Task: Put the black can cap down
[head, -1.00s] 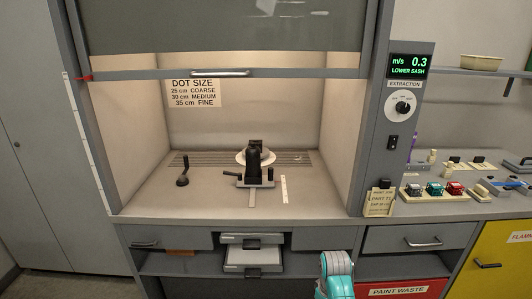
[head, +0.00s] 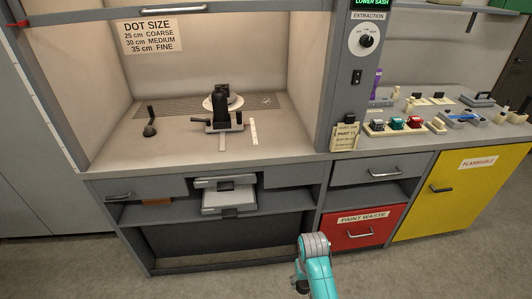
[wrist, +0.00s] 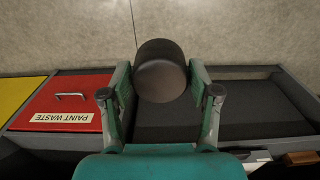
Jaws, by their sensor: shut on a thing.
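The black can cap (wrist: 160,72) is a dark round cylinder in the wrist view. My gripper (wrist: 160,90) is shut on it, with one finger on each side. The cap is held in front of the cabinet, over the floor side. In the head view only my teal arm shows at the bottom, and the cap cannot be made out there.
The fume hood worktop (head: 180,150) holds a black stand with a white disc (head: 221,102) and a black-knobbed lever (head: 150,130). A red paint waste drawer (head: 362,230) and yellow flammable cabinet (head: 450,190) stand at right. A tray drawer (head: 228,202) sticks out.

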